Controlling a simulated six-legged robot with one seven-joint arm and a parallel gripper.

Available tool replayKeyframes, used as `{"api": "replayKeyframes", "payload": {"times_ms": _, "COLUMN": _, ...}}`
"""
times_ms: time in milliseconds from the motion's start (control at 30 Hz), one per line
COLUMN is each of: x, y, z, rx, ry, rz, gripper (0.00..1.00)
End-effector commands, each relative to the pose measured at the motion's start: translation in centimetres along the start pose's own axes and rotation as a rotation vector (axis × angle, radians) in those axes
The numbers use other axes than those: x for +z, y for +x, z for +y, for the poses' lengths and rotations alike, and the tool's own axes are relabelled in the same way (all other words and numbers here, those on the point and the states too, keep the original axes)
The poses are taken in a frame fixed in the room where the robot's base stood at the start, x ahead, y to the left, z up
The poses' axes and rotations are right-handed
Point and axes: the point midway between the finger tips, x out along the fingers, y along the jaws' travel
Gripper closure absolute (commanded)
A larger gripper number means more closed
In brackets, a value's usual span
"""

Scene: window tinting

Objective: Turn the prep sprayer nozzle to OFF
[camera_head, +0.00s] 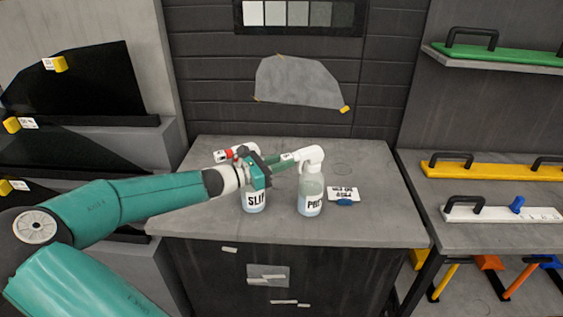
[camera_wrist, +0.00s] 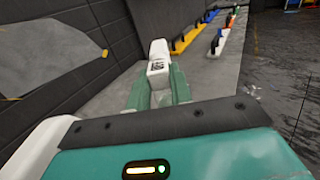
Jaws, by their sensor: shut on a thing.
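The prep sprayer (camera_head: 311,190) stands upright on the grey bench, a clear bottle with pale blue liquid, a label starting "PRE" and a white head. My gripper (camera_head: 286,160) reaches in from the left, its green fingers shut on the white nozzle at the left side of that head. In the wrist view the fingers (camera_wrist: 160,92) close on both sides of the white nozzle (camera_wrist: 158,70), which bears a small label too small to read. The slip sprayer (camera_head: 254,200) stands to the left, partly hidden behind my gripper, with a red nozzle tip.
A film piece (camera_head: 300,82) hangs on the dark wall behind. Shelves with handled tools (camera_head: 490,170) stand at the right.

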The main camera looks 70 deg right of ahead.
Motion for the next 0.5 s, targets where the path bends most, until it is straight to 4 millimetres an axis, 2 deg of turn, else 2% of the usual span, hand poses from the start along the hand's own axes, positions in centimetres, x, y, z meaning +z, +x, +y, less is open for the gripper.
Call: {"api": "replayKeyframes", "payload": {"times_ms": 500, "x": -0.01, "y": 0.01, "z": -0.02, "rx": 0.000, "ry": -0.038, "rz": 0.000, "gripper": 1.00}}
